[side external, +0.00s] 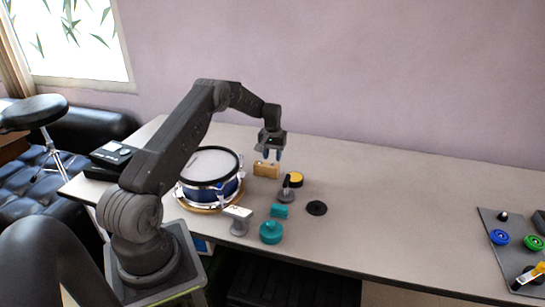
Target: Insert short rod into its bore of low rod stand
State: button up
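My gripper (272,155) points down above the work table, with its two bluish fingertips apart and nothing visible between them. A tan wooden block (266,171) sits on the table just below the fingertips; it may be the low rod stand, but no bore can be made out. A small dark upright piece with a pale part (287,184) stands on or by a grey round base (286,197), right of and nearer than the block. I cannot tell whether it is the short rod.
A blue drum (211,187) stands left of the gripper. Nearer lie a teal block (279,211), a teal round piece (270,234), a grey piece (238,220) and a black disc (316,208). A yellow-topped disc (295,178) is close by. The table's right middle is clear.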

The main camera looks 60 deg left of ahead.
notch_tip(320, 180, up, 13)
dwell(0.3)
jog(key=shift+d+r, duration=0.1)
jog(key=s+d+r+m+t+y, duration=0.1)
jog(key=s+d+r+m, duration=0.15)
jog(key=d+r, duration=0.8)
jog(key=s+d+r+m+t, duration=0.2)
jog(key=s+d+r, duration=0.2)
jog(key=d+r, duration=0.65)
jog(key=s+d+f+m+t, duration=0.1)
jog(key=s+d+f+m, duration=0.1)
jog(key=s+d, duration=0.7)
jog(key=s+d+f+m+t+h, duration=0.1)
jog(key=s+d+f+m, duration=0.1)
jog(key=s+d, duration=0.7)
jog(key=s, duration=0.2)
jog(key=shift+s+f+t, duration=0.3)
